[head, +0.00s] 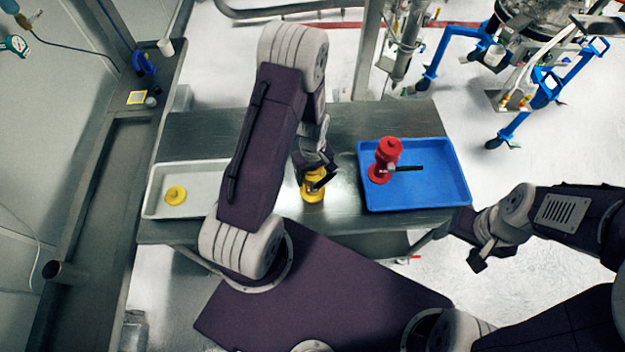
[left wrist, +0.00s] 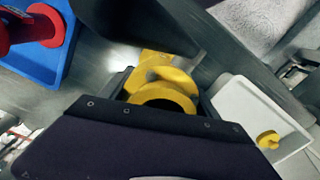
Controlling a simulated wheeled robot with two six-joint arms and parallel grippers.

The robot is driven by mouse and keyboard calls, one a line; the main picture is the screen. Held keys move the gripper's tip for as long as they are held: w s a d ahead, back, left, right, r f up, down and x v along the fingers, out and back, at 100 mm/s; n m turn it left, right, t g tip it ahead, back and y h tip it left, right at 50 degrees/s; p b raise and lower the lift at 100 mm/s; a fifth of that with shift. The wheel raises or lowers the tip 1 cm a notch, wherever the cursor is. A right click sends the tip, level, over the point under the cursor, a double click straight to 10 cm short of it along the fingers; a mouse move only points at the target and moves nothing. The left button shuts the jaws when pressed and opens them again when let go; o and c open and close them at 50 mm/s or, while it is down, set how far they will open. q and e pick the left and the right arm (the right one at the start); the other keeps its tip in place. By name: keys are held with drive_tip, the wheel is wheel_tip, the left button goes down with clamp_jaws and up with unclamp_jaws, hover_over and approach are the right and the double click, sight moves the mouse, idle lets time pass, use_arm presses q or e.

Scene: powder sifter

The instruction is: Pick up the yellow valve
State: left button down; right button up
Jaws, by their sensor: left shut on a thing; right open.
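The yellow valve (head: 312,191) is at the middle of the steel table, between the two trays. My left gripper (head: 318,180) comes down on it from above and is shut on it. In the left wrist view the yellow valve (left wrist: 165,90) sits between the dark fingers, partly hidden by the gripper body. I cannot tell whether it touches the table. My right gripper (head: 478,258) is open and empty, off the table's front right corner.
A blue tray (head: 435,195) on the right holds a red valve (head: 388,155) with a black handle. A white tray (head: 155,206) on the left holds a small yellow part (head: 176,194). The steel table (head: 215,130) is clear behind the trays.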

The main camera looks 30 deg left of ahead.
use_arm(q)
drive_tip(key=d+r+b, duration=0.3)
drive_tip(key=d+r, duration=0.4)
drive_tip(key=d, duration=0.4)
drive_tip(key=shift+d+r, duration=0.4)
drive_tip(key=shift+w, duration=0.1)
